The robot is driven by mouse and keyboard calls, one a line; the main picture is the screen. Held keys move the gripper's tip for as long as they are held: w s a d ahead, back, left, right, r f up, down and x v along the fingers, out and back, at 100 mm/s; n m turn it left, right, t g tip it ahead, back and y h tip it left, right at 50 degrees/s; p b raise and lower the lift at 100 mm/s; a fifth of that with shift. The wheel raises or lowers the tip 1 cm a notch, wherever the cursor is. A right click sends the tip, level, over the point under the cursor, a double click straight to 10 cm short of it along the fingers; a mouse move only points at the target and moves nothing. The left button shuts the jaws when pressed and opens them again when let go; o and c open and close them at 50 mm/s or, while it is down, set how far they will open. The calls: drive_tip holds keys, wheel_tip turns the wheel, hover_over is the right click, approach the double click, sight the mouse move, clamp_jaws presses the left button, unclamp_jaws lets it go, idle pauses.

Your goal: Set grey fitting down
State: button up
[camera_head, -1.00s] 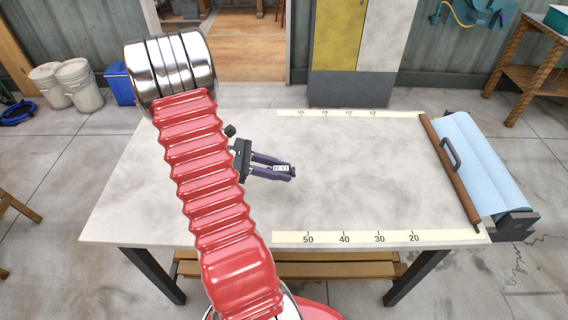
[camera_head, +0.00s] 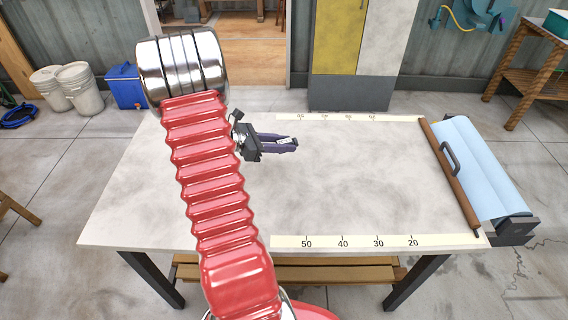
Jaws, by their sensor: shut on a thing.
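My gripper (camera_head: 288,145) shows in the head view just right of my red arm, over the back left part of the pale worktable (camera_head: 340,190). Its dark purple fingers point right. They are shut on a small light grey piece, the grey fitting (camera_head: 285,141), of which only a little shows between the fingers. I cannot tell how high the fitting is above the tabletop. My arm hides part of the table's left side.
Ruler strips run along the front (camera_head: 360,242) and back (camera_head: 335,117) table edges. A brown bar with a handle (camera_head: 450,153) and a light blue roll (camera_head: 483,165) lie at the right end. The middle of the tabletop is clear.

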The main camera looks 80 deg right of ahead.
hover_over(283, 167)
drive_tip(key=shift+d+f, duration=0.1)
drive_tip(key=shift+f, duration=2.1)
drive_tip(key=shift+f, duration=1.85)
drive_tip(key=shift+f, duration=0.1)
drive_tip(key=o, duration=1.1)
drive_tip(key=shift+c, duration=0.2)
drive_tip(key=v, duration=1.2)
